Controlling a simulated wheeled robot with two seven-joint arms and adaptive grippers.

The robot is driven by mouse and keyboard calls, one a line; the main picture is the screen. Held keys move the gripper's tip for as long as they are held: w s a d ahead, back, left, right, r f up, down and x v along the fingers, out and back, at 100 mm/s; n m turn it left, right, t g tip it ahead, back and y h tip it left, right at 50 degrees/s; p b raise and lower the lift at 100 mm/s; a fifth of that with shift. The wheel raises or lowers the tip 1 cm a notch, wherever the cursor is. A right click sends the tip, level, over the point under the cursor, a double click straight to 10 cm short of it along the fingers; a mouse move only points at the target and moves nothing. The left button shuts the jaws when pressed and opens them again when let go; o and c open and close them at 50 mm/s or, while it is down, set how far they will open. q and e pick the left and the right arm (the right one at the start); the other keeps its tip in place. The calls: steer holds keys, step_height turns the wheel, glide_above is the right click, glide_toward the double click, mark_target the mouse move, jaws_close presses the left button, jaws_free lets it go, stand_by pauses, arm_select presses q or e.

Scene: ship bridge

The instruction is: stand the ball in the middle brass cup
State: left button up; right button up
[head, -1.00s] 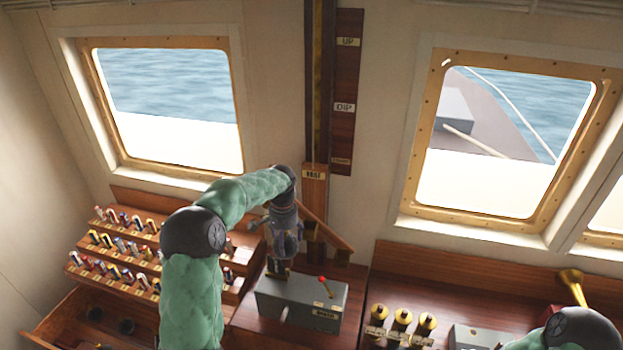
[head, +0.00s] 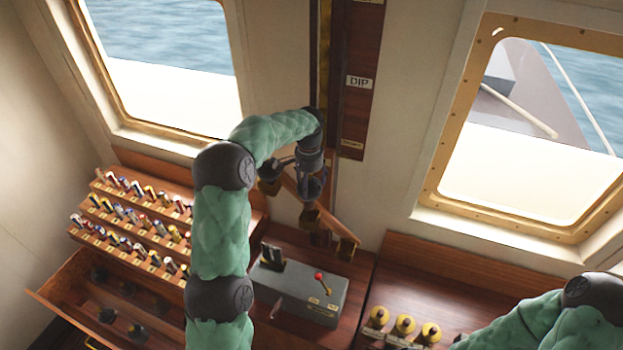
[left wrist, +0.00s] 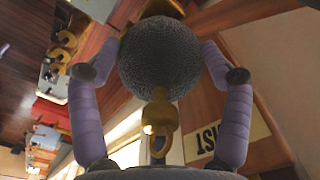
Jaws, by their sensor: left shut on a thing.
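My left gripper (head: 312,190) is shut on a dark, rough-surfaced ball. The ball (left wrist: 160,58) fills the space between its two fingers in the left wrist view, with a small brass ring fitting (left wrist: 160,118) in front of it. In the head view the gripper is at the sloping wooden rail by the mast board, over the middle brass cup (head: 310,218). Another brass cup (head: 347,250) sits lower on the rail, and one (head: 268,187) higher. The ball is mostly hidden by the gripper in the head view. I cannot tell whether ball and cup touch. My right gripper is out of view.
A grey box (head: 315,298) with a red-knobbed lever stands below the rail. A rack of rolled flags (head: 130,220) and an open drawer (head: 70,290) with dark round things lie left. Several brass-topped items (head: 405,325) stand lower right, near my right arm.

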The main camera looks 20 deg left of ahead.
arm_select(q)
steer(key=shift+w+f+b, duration=0.15)
steer(key=shift+f+b, duration=0.15)
steer(key=shift+f, duration=0.3)
steer(key=shift+w+f+b, duration=0.15)
steer(key=shift+f+b, duration=0.1)
steer(key=shift+f, duration=0.3)
steer(key=shift+s+f+b, duration=0.15)
steer(key=shift+f+b, duration=0.45)
steer(key=shift+f, duration=0.25)
steer(key=shift+f+b, duration=1.5)
steer(key=shift+f, duration=1.15)
steer(key=o, duration=1.6)
step_height(320, 180, up, 12)
steer(key=shift+r, duration=0.1)
